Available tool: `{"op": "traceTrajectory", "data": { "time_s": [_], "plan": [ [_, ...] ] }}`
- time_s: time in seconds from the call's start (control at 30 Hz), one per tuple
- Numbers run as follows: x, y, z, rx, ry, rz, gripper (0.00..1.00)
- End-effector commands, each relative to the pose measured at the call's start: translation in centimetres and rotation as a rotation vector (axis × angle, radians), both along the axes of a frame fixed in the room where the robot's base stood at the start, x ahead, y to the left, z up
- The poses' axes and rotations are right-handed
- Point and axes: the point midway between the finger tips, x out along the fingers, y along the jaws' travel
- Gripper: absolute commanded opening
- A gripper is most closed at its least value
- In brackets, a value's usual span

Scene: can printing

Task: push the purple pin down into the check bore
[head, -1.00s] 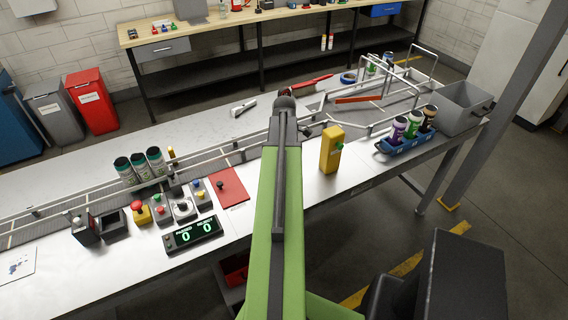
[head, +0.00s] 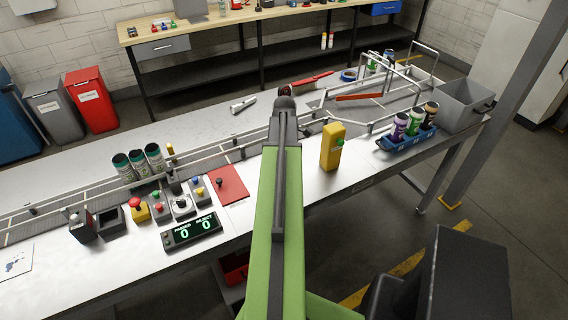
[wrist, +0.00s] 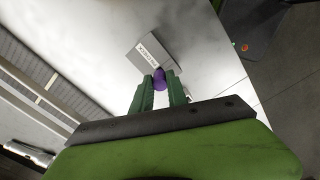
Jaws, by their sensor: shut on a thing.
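In the wrist view my gripper (wrist: 159,84) is shut on the purple pin (wrist: 159,77), whose rounded end shows between the green fingertips. A grey block (wrist: 150,44) with a white label lies on the pale bench top just beyond the pin. The check bore itself is not clear in the wrist view, and I cannot tell whether the pin touches the block. In the head view my arm hides the gripper, the pin and the grey block.
A yellow box (head: 332,148) stands right of my arm, and a red plate (head: 229,183) lies left of it. The conveyor (head: 72,191) runs behind. A blue tray (head: 410,141) with cans is at the right. Button boxes and a counter display (head: 191,230) line the front left.

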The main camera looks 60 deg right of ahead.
Motion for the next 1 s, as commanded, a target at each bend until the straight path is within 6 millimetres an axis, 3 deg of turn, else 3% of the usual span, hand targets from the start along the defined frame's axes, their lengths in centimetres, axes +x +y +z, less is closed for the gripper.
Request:
{"op": "traceTrajectory", "data": {
  "time_s": [1.0],
  "plan": [
    [0.0,0.0,-2.7,0.0,0.0,0.0,0.0]
  ]
}}
